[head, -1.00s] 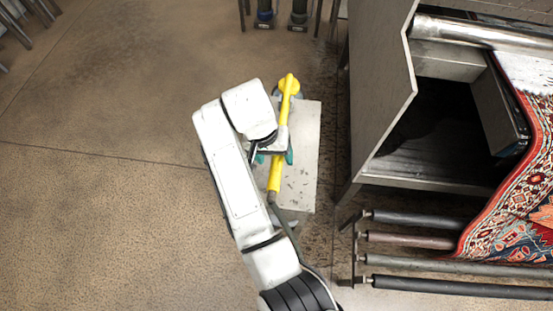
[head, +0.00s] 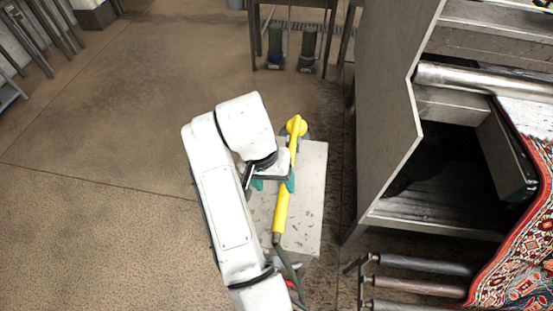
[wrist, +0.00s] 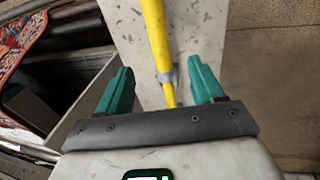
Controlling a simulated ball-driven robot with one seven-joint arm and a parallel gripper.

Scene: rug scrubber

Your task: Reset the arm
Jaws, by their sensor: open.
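My gripper (head: 272,184) has teal fingers and is open at the end of my white arm. In the wrist view, my gripper (wrist: 163,92) has its fingers spread with the yellow tool (wrist: 160,50) between them, and a gap shows on both sides of it. In the head view, the yellow tool (head: 282,200) lies along a pale worn bench top (head: 312,190), with its round yellow head at the far end and a dark hose at the near end. The gripper hides part of its middle.
A grey metal machine (head: 385,120) stands to the right, with a patterned rug (head: 530,230) on it and several bars (head: 420,264) jutting out low. A table with two dark cylinders (head: 290,50) under it stands at the back. Open floor (head: 100,220) lies to the left.

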